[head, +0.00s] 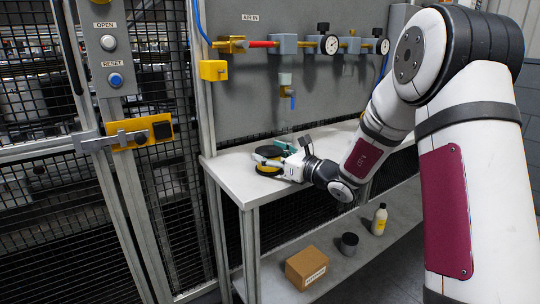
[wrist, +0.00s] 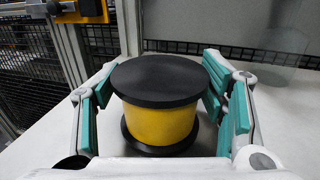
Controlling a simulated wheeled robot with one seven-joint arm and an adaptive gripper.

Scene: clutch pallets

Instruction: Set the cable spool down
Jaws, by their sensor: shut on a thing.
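The cable spool (wrist: 160,122) is a yellow drum with a wide black flange at top and bottom. It stands upright between the green-padded fingers of my gripper (wrist: 160,78), which are shut on it from both sides. In the head view the spool (head: 266,170) is at the left end of the white bench (head: 226,166), partly hidden by my gripper (head: 270,157). Its lower flange is at or just above the bench top; I cannot tell whether it touches.
A grey panel with air fittings and gauges (head: 331,44) rises behind the bench. A mesh fence (head: 170,190) stands at left. Bench top around the spool looks clear.

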